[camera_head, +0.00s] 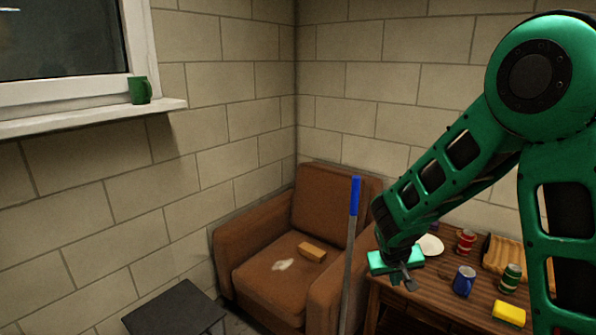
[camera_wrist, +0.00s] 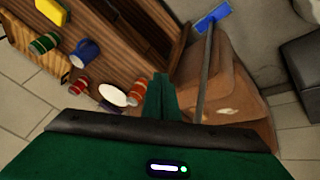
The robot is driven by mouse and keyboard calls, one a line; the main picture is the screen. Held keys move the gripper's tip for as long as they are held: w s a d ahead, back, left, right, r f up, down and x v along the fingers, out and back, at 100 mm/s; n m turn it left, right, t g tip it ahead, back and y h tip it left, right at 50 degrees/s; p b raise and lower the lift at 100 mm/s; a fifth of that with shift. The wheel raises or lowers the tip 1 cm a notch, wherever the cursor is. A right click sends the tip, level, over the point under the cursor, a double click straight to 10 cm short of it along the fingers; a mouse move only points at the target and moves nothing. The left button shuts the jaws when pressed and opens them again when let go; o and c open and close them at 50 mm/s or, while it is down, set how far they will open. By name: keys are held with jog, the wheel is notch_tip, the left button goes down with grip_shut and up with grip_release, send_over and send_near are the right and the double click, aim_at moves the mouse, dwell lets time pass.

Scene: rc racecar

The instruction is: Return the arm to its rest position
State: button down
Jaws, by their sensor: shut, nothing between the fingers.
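My green arm reaches in from the right in the head view, bent at the elbow and pointing down. My gripper (camera_head: 404,282) hangs at the front left corner of the wooden table (camera_head: 384,294), beside the brown armchair. In the wrist view my gripper (camera_wrist: 160,78) shows its green fingers together with nothing between them. I cannot tell its exact height over the table edge.
A blue mug (camera_head: 464,281), red can (camera_head: 466,242), green can (camera_head: 510,279), yellow block (camera_head: 509,313) and white plate (camera_head: 430,245) stand on the table. A blue-topped pole (camera_head: 349,260) leans near the brown armchair (camera_head: 263,279). A dark low table (camera_head: 175,310) is front left.

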jog(key=s+d+r+m+g, duration=0.1)
jog(key=s+d+r+m, duration=0.1)
jog(key=s+d+r, duration=0.35)
jog(key=s+d+r+m+g, duration=0.1)
jog(key=s+d+r+g, duration=0.15)
jog(key=s+d, duration=0.6)
jog(key=s+r+m+y, duration=0.1)
jog(key=s+r, duration=0.1)
jog(key=s, duration=0.8)
jog(key=s+r+m+g+y, duration=0.1)
jog(key=s+r+m+y, duration=0.1)
jog(key=s, duration=0.9)
jog(key=shift+s+r, duration=0.25)
jog(key=shift+r, duration=0.45)
